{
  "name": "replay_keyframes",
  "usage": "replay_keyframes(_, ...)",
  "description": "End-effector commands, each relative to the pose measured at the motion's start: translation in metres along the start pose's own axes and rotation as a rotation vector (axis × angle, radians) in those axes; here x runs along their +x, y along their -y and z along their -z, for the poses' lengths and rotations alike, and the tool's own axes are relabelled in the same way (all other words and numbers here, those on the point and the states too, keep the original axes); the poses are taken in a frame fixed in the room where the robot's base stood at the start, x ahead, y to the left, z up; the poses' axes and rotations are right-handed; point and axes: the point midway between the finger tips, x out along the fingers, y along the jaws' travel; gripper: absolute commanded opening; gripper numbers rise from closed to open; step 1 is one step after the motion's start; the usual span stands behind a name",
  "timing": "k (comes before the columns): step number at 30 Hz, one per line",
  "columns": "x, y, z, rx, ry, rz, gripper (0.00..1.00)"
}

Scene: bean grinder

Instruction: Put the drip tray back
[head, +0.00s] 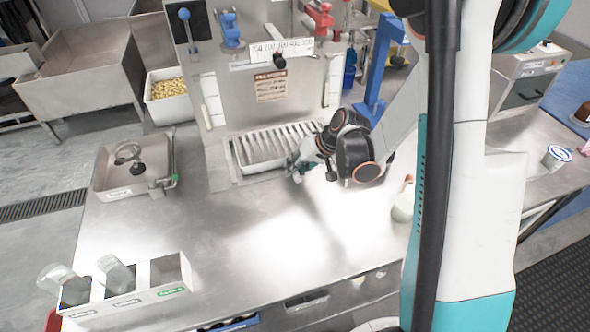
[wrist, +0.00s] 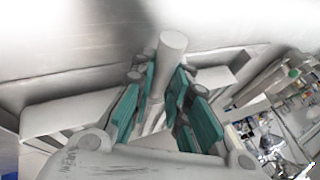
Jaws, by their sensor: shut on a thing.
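The drip tray (head: 262,150) is a pale, slatted rectangular tray at the foot of the grinder's upright panel in the head view. It lies about level in or over a shallow recess; I cannot tell if it is fully seated. My gripper (head: 297,168) is at the tray's front right. In the wrist view my gripper (wrist: 158,88) has its teal fingers shut on the tray's pale round handle (wrist: 172,52). The tray's light grey body (wrist: 75,113) spreads to both sides behind the fingers. My arm hides the tray's right end in the head view.
A square metal tray with a tamper-like tool (head: 134,165) stands to the left. A three-slot bin holder (head: 130,288) with scoops is at the front left. A white jug (head: 403,204) stands right of my gripper. A bean bin (head: 169,96) is behind left. The middle counter is clear.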

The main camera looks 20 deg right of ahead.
Motion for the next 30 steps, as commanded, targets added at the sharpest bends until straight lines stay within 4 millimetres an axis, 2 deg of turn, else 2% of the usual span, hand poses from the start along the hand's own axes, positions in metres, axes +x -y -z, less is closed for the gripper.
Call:
replay_keyframes(10, 0.003, -0.001, -0.001, 0.0, 0.0, 0.0, 0.0)
replay_keyframes(11, 0.002, -0.001, -0.001, 0.0, 0.0, 0.0, 0.22)
replay_keyframes(12, 0.002, -0.001, -0.001, 0.0, 0.0, 0.0, 0.31)
replay_keyframes(13, 0.002, -0.001, -0.001, 0.0, 0.0, 0.0, 0.36)
replay_keyframes(25, -0.001, 0.0, 0.0, 0.0, 0.0, 0.0, 0.36)
replay_keyframes(30, -0.025, 0.001, 0.001, 0.002, -0.002, -0.001, 0.36)
